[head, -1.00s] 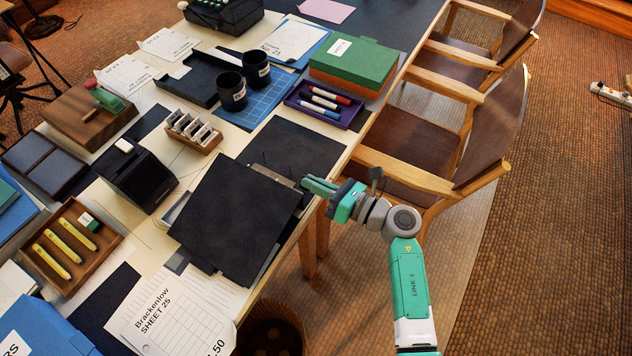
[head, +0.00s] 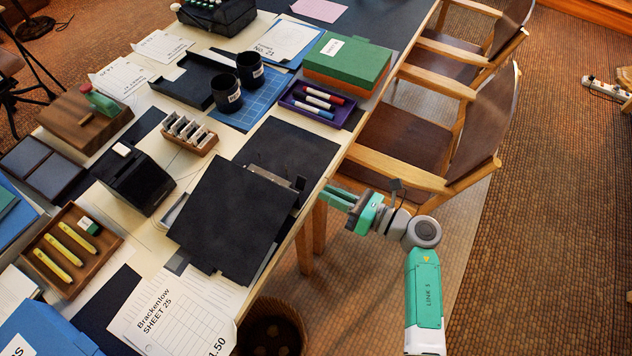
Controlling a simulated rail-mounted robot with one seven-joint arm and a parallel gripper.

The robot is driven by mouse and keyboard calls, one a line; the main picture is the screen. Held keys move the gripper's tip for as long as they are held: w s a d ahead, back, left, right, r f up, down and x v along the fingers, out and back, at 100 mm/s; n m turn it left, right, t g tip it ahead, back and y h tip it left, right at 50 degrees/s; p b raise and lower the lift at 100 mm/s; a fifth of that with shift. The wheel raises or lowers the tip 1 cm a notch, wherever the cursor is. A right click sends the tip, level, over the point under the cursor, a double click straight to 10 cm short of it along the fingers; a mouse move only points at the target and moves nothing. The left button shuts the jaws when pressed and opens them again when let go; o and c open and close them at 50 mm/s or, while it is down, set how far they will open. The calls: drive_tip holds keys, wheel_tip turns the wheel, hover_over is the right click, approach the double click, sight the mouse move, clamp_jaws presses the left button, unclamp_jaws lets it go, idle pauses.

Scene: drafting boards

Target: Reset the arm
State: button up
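My gripper (head: 337,197) is in the head view, just off the right edge of the table (head: 262,287). Its green fingers point left toward the table edge, and I cannot make out the gap between them. No object shows in it. My arm bends at a grey joint and runs down to the bottom right of the view. A black clipboard (head: 228,217) with a metal clip (head: 276,180) lies on the table, left of my gripper and apart from it.
Wooden chairs (head: 420,130) stand along the table's right side, close above my arm. A purple tray (head: 318,106) holds markers. A wicker basket (head: 270,328) stands on the floor below the table edge.

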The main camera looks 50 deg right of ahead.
drive_tip(key=shift+v, duration=1)
